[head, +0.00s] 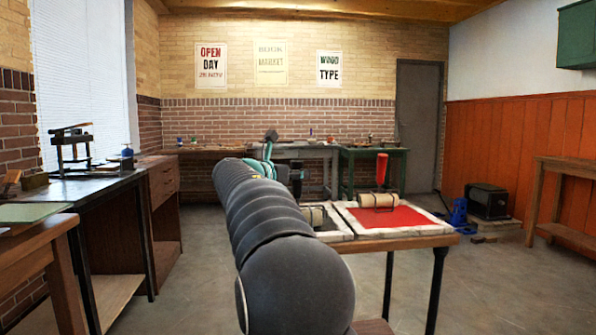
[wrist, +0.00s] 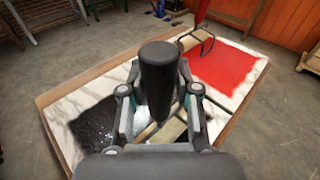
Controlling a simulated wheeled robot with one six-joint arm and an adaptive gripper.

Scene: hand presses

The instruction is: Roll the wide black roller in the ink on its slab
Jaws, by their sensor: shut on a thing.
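My gripper (wrist: 158,115) is shut on the upright black handle of the wide black roller (wrist: 158,72). In the head view the roller's tan drum (head: 314,215) shows low over the left slab, partly behind my arm. I cannot tell whether it touches the slab. In the wrist view the handle and fingers hide most of the drum. The black ink (wrist: 97,130) is a speckled dark patch on the pale marble slab (wrist: 75,103), left of and nearer than the handle. My gripper in the head view (head: 296,180) is mostly hidden by my arm.
A red ink slab (head: 345,207) lies beside it on the same wooden table (head: 425,242). A second roller with a red handle (head: 382,170) stands on that slab; its wire frame shows in the wrist view (wrist: 203,38). Workbenches line the left and back walls.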

